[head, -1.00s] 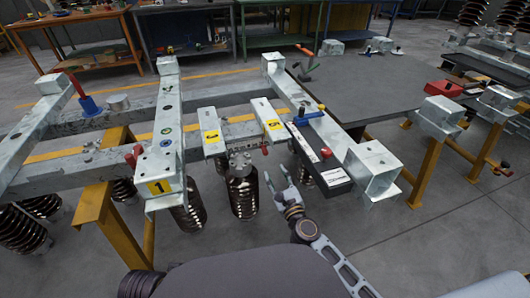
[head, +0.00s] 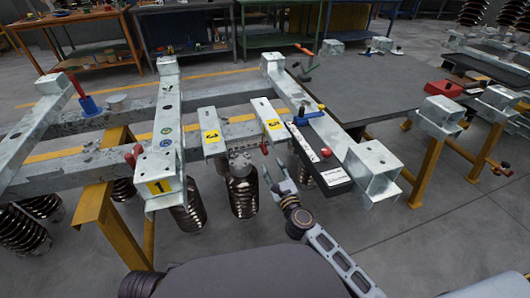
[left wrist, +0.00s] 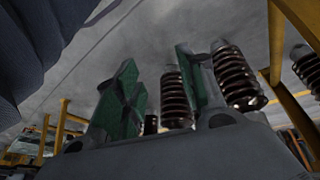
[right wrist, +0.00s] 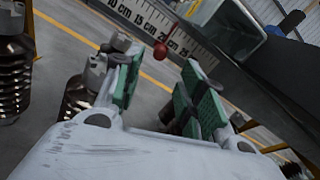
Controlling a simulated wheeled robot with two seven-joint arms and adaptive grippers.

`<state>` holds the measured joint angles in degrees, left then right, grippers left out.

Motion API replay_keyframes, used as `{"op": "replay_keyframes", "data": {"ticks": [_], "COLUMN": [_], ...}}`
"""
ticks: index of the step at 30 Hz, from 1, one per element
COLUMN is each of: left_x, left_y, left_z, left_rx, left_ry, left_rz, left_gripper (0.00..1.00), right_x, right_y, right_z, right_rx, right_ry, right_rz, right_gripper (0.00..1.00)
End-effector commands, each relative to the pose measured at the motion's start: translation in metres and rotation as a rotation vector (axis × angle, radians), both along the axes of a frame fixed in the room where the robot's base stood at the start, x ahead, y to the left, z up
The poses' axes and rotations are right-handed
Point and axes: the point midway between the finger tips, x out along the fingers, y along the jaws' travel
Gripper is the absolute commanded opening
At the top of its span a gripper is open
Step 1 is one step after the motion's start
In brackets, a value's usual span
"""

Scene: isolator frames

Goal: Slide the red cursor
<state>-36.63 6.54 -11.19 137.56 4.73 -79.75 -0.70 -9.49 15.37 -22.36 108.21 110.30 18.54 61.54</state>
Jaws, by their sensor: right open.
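The red cursor seems to be the small round red knob (right wrist: 160,51) beside a white scale (right wrist: 150,20) with printed numbers in the right wrist view; in the head view a red knob (head: 265,150) shows near the beam end marked 5. My right gripper (head: 276,172) is open and empty, just in front of and below that knob. In the right wrist view, the knob appears between the green-padded fingers (right wrist: 155,95), apart from them as far as I can tell. My left gripper (left wrist: 160,95) is open and empty, with only floor and insulators beyond it.
Galvanised beams (head: 160,185) on yellow trestles surround the work area. Brown ribbed insulators (head: 242,195) hang below. A grey tabletop (head: 380,95) lies behind right.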

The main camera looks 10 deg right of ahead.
Motion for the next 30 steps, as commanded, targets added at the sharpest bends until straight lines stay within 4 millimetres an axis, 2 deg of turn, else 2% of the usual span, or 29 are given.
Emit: {"op": "replay_keyframes", "data": {"ticks": [22, 30], "left_x": [0.005, 0.005], "left_y": [-0.006, -0.009], "left_z": [-0.016, -0.030], "left_rx": [-0.027, -0.042], "left_ry": [-0.031, -0.034], "left_rz": [0.002, 0.004], "left_gripper": [0.40, 0.40], "right_x": [0.056, 0.076], "right_y": [0.008, 0.010], "right_z": [0.000, 0.000], "right_rx": [-0.001, 0.000], "right_ry": [-0.001, -0.001], "right_rz": [0.001, 0.000], "right_gripper": [0.40, 0.40]}}
